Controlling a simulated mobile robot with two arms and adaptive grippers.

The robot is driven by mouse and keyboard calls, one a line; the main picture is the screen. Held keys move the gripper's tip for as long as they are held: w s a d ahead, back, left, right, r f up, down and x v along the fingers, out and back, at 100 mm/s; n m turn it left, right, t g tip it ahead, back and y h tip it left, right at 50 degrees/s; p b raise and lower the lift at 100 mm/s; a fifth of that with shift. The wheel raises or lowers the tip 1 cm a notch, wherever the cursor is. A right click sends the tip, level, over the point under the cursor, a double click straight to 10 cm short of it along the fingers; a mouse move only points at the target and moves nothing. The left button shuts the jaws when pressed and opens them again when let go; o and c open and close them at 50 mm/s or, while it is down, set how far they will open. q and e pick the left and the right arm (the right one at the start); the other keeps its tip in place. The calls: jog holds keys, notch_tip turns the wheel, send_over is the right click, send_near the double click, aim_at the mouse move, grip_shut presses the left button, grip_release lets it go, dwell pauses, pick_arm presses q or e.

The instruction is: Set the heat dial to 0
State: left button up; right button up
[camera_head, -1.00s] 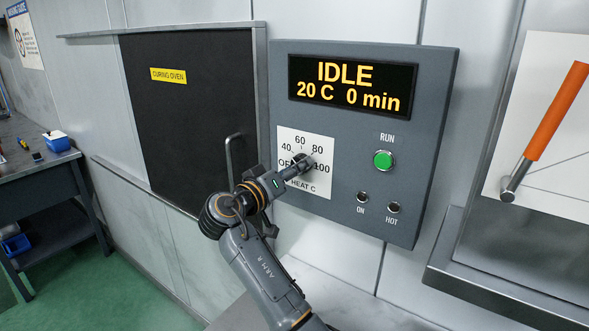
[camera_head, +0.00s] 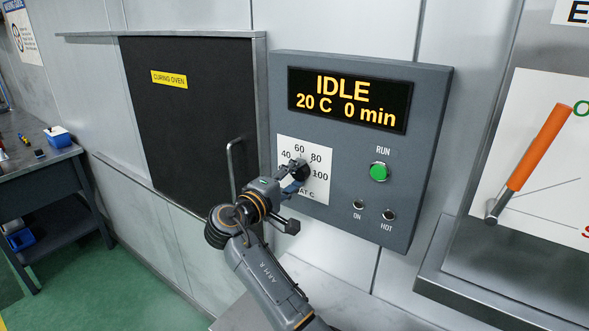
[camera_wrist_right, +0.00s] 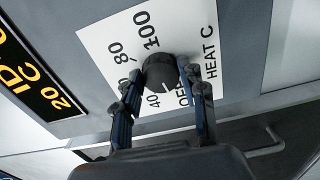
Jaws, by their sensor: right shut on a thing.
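The heat dial (camera_head: 300,167) is a black round knob on a white scale plate (camera_head: 318,185) on the grey control panel. My right gripper (camera_head: 296,177) is at the dial. In the right wrist view, its fingers (camera_wrist_right: 163,82) lie on either side of the dial (camera_wrist_right: 160,70) and are shut on it. A light mark on the dial shows between the fingers, facing the side of the scale with 40 and OFF; I cannot tell its exact setting. In the head view the wrist hides the OFF label. My left gripper is not in view.
The display (camera_head: 349,100) reads IDLE, 20 C, 0 min. A green RUN button (camera_head: 379,172) and two small lamps, ON and HOT, sit right of the dial. The curing oven door (camera_head: 185,115) with its handle is left. An orange lever (camera_head: 538,148) is at right.

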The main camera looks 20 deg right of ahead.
jog(key=shift+r+n+p, duration=0.2)
jog(key=shift+n+p, duration=0.5)
jog(key=shift+n, duration=0.4)
jog(key=o, duration=1.1)
jog(key=shift+f, duration=0.1)
jog(key=shift+o, duration=0.2)
jog(key=shift+w, duration=0.1)
